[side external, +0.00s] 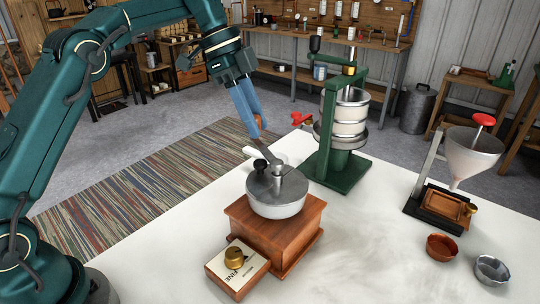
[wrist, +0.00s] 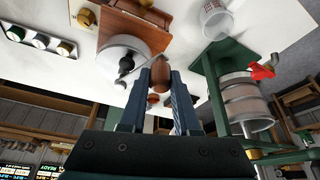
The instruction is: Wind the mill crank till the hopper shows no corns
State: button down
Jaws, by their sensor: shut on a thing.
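The mill (side external: 275,230) is a wooden box with a round grey metal hopper (side external: 277,208) on top, standing on the white table. Its crank arm (side external: 270,154) rises from the hub toward the back left and ends in a wooden handle (side external: 258,121). A black knob (side external: 260,165) sits on the hopper lid. My gripper (side external: 256,124) is shut on the crank handle, above and behind the mill. The wrist view shows the brown handle (wrist: 160,74) between my fingers. The lid covers the hopper, and I cannot see any corns inside.
The mill's drawer (side external: 236,270), with a brass knob and a label, juts out in front. A green press (side external: 338,170) with a red handle stands close behind to the right. A funnel stand (side external: 470,155) and two small cups (side external: 441,247) are at right. The front table is clear.

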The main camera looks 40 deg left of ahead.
dwell(0.5)
jog(key=c, duration=0.6)
grip_release()
jog(key=shift+r, duration=0.1)
jog(key=shift+v, duration=1.25)
jog(key=shift+r, duration=0.1)
jog(key=s+a, duration=0.1)
jog(key=a, duration=0.2)
jog(key=s+a, duration=0.1)
jog(key=a, duration=0.3)
jog(key=s+a, duration=0.2)
jog(key=a, duration=0.2)
jog(key=shift+s+a, duration=0.1)
jog(key=shift+a, duration=0.15)
